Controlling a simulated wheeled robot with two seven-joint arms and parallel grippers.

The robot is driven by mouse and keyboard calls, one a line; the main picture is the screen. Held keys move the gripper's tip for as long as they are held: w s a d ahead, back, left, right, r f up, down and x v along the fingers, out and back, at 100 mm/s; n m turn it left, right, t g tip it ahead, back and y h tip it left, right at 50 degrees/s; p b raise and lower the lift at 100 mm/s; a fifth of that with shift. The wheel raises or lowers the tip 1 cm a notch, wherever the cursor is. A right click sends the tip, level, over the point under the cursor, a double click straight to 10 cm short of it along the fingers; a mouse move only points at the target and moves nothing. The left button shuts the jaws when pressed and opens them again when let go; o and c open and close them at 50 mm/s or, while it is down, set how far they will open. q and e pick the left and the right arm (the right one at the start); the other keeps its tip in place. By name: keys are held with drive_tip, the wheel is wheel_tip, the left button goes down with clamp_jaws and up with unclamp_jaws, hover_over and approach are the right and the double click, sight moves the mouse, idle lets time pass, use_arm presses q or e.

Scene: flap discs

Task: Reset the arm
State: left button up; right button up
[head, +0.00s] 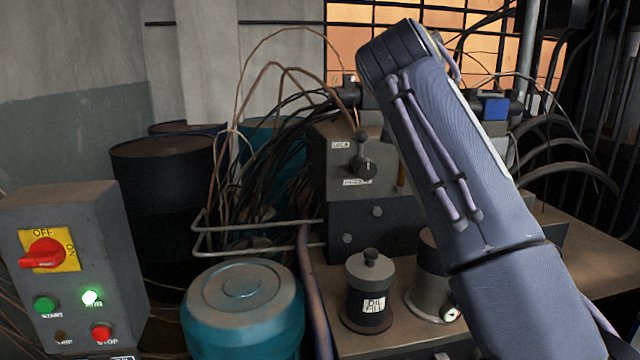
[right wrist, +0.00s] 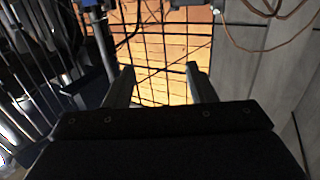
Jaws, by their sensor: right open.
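My right arm (head: 460,170) comes in from the lower right of the head view and reaches up in front of the machine. Its gripper is hidden behind the arm's far end there. In the right wrist view my right gripper (right wrist: 160,85) is open, with its two fingers apart and nothing between them. Behind the fingers is a window grid with orange panes (right wrist: 165,55). My left gripper is not in view.
A grey control box (head: 75,260) with a red switch stands at the left. A teal drum (head: 245,320) and a black oil-fill canister (head: 368,295) stand in front. A grey machine (head: 345,190) with loose wires is behind. Dark barrels (head: 165,200) stand at the back left.

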drive_tip(key=s+d+f+g+y, duration=0.1)
drive_tip(key=d+f+g+y, duration=0.15)
drive_tip(key=d+f, duration=0.75)
drive_tip(key=s+d+f+g+y, duration=0.15)
drive_tip(key=d+f+g, duration=0.25)
drive_tip(key=d+f, duration=0.65)
drive_tip(key=s+a+f+g+y, duration=0.1)
drive_tip(key=s+a+f+y, duration=0.1)
drive_tip(key=s+f, duration=0.8)
drive_tip(key=s+a+f+n+g+y, duration=0.1)
drive_tip(key=s+a+f+g+y, duration=0.1)
drive_tip(key=s+a+f, duration=0.65)
drive_tip(key=s+a+f+n+g+y, duration=0.15)
drive_tip(key=s+a+f, duration=0.25)
drive_tip(key=s+f, duration=0.95)
wheel_tip(320, 180, up, 25)
drive_tip(key=s+p, duration=0.1)
drive_tip(key=p, duration=2)
drive_tip(key=shift+s+d+p, duration=0.25)
drive_tip(key=shift+d+p, duration=0.1)
drive_tip(key=shift+m+h, duration=0.25)
